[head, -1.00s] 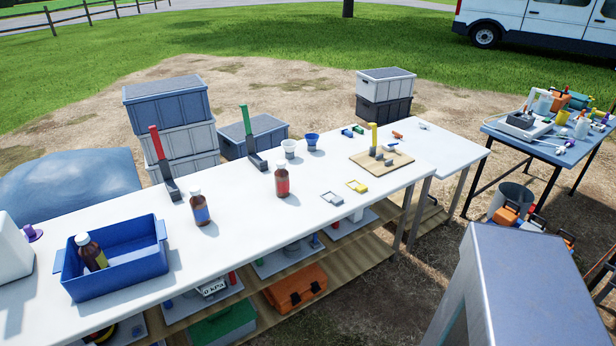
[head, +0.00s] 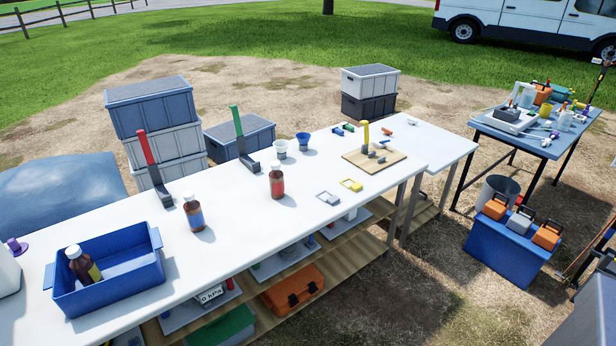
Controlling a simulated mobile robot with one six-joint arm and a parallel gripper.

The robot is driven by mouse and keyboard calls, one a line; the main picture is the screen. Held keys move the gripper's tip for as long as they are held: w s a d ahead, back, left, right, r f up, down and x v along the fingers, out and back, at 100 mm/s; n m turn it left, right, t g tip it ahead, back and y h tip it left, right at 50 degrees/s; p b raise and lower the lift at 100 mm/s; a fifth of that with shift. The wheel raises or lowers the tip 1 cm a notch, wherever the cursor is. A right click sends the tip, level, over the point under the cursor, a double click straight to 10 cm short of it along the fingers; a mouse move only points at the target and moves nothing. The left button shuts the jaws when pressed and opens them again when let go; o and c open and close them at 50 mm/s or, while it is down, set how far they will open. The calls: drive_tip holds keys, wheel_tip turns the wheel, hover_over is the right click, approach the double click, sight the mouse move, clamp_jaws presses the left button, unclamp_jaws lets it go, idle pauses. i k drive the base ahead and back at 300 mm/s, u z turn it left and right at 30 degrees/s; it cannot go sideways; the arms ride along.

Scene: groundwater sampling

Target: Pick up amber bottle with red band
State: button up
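The amber bottle with the red band (head: 277,184) stands upright on the white table, near the middle of its length. It has a white cap, and nothing touches it. A second amber bottle, with a blue band (head: 195,214), stands upright to its left. A third amber bottle, with a yellowish band (head: 85,268), leans inside the blue bin (head: 128,290) at the table's left end. My gripper is not in view.
A red-handled upright (head: 149,158) and a green-handled upright (head: 240,137) stand along the table's back edge. Two cups, white (head: 280,151) and blue (head: 303,141), are behind the red-banded bottle. Small trays (head: 328,198) and a wooden board (head: 375,161) lie to its right.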

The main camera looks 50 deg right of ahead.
sight(276, 178)
drive_tip(key=u, duration=0.45)
drive_tip(key=k, duration=0.15)
drive_tip(key=z, duration=2)
drive_tip(key=k, duration=0.9)
drive_tip(key=u, duration=0.15)
drive_tip(key=i, duration=0.7)
